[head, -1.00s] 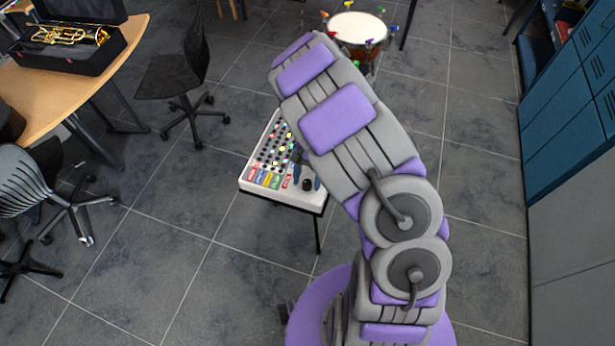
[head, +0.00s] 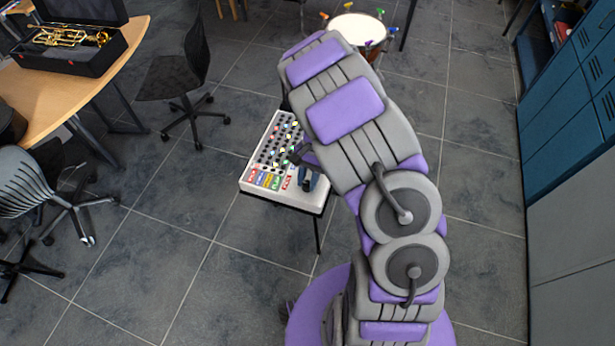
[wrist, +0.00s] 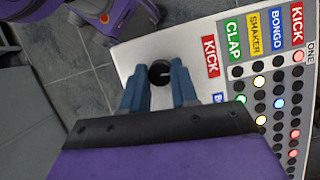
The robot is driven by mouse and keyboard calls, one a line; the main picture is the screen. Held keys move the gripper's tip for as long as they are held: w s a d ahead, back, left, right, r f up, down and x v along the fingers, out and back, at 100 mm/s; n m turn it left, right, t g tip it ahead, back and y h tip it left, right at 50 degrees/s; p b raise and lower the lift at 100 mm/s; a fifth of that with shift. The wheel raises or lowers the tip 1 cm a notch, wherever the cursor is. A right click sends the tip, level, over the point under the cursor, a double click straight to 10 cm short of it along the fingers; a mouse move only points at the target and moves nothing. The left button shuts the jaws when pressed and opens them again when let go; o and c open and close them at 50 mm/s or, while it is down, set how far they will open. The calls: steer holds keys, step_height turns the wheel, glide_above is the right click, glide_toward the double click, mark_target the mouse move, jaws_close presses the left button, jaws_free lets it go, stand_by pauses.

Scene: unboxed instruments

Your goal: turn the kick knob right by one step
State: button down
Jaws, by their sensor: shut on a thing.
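The drum machine is a white panel (head: 247,180) on a stand, with rows of coloured lights and buttons. The kick knob (wrist: 160,72) is round and black with a pale pointer line, beside a red KICK label (wrist: 210,57). My gripper (wrist: 159,82) has its two blue fingers on either side of the knob and is shut on it. In the head view my gripper (head: 308,181) is at the near right part of the panel, where its fingers mostly hide the knob.
Coloured labels CLAP, SHAKER, BONGO and a second KICK (wrist: 297,22) sit beside the button rows. A drum (head: 357,30) stands behind my arm. An office chair (head: 180,75) and a table with a trumpet case (head: 75,45) are at left. Blue lockers (head: 575,110) line the right.

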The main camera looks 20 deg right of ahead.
steer(key=shift+r+m+t+y+p, duration=0.1)
steer(key=shift+m+t+y+p, duration=0.2)
steer(key=shift+m+p, duration=0.7)
steer(key=shift+m+t+y+p, duration=0.3)
steer(key=shift+m+p, duration=0.35)
steer(key=shift+m, duration=0.55)
steer(key=shift+d, duration=0.1)
steer(key=c, duration=0.9)
jaws_free()
steer(key=p+v, duration=0.2)
steer(key=v, duration=1.5)
steer(key=shift+s+r, duration=0.1)
